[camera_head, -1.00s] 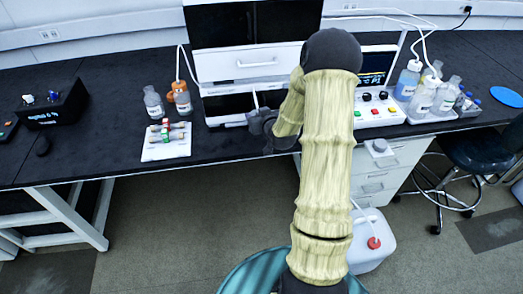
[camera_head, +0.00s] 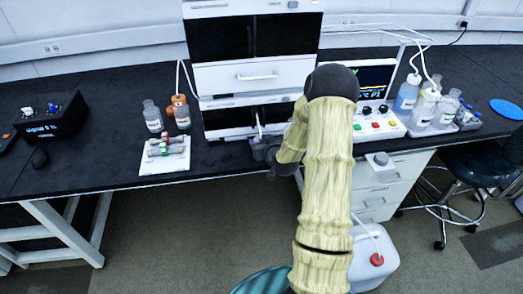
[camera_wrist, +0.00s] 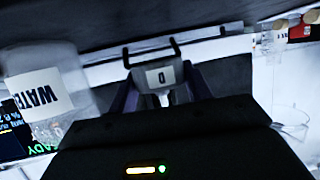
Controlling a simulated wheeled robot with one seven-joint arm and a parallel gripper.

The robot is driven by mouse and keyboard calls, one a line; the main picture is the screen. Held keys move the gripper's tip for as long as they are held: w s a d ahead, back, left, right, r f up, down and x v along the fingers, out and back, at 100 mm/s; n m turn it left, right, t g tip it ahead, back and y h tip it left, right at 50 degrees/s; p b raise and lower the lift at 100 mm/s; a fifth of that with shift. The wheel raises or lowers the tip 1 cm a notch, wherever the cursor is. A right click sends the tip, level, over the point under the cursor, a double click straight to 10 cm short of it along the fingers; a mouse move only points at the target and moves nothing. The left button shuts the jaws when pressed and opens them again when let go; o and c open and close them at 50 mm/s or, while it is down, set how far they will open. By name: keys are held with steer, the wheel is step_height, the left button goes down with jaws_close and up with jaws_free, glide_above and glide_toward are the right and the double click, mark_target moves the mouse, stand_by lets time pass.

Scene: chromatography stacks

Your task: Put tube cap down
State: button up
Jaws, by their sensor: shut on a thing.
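My gripper (camera_head: 264,146) is in front of the lower opening of the instrument stack, near the bench's front edge. A thin white tube (camera_head: 258,125) rises beside it. In the wrist view my gripper (camera_wrist: 162,94) is closed around a small pale grey piece (camera_wrist: 160,75) with a mark like 0 or D. This appears to be the tube cap, but its full shape is hidden by the fingers and dark shading. In the head view the held piece is too small to make out.
The instrument stack (camera_head: 250,75) stands behind my gripper. A white rack (camera_head: 163,162) with several vials lies to the left, with a clear bottle (camera_head: 152,118) and an orange-capped bottle (camera_head: 180,112) behind it. A control panel (camera_head: 378,127) and several bottles (camera_head: 425,108) stand right.

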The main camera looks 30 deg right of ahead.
steer(key=shift+f, duration=2)
steer(key=shift+f, duration=0.1)
steer(key=o, duration=1)
